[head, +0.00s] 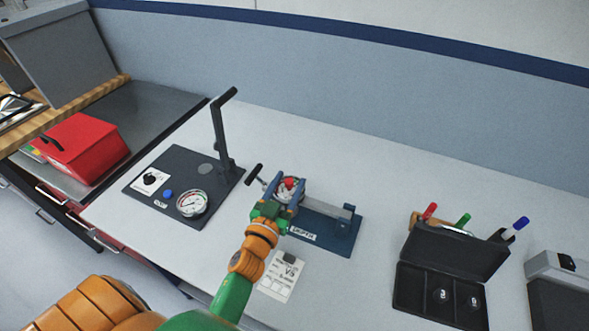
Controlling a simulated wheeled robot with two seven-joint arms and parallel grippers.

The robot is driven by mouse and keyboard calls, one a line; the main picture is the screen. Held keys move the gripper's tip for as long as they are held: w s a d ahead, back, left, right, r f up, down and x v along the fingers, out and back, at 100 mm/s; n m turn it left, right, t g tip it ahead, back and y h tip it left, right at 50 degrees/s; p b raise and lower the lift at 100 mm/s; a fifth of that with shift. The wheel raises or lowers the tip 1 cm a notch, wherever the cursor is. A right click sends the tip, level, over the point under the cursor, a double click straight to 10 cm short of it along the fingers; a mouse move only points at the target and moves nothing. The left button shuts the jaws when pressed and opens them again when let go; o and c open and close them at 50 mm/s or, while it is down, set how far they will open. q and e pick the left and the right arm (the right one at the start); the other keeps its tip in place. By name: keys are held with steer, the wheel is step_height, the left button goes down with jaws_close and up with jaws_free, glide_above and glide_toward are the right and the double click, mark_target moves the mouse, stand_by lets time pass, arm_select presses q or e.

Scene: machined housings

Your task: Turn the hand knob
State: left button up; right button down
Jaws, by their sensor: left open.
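A blue fixture (335,230) stands on the grey bench in the middle of the picture. At its left end is a round, pale part with a red knob-like centre (290,183). A black T-shaped handle (254,174) sticks out to the left of it. My left gripper (286,186) is open, with its blue-grey fingers on either side of the red centre. I cannot tell whether the fingers touch it. The gripper hides the near side of the round part. My right gripper is not in view.
Left of the fixture is a dark plate (140,193) with a gauge (192,203) and an upright lever (219,130). A paper card (281,276) lies in front. An open black case (437,294) and colored markers are at right. A red box (82,150) sits far left.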

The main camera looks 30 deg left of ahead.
mark_target(294, 179)
arm_select(q)
steer(key=w, duration=0.4)
steer(key=shift+a+f, duration=0.1)
steer(key=shift+a, duration=0.15)
steer(key=shift+s, duration=0.1)
steer(key=shift+c, duration=0.6)
jaws_close()
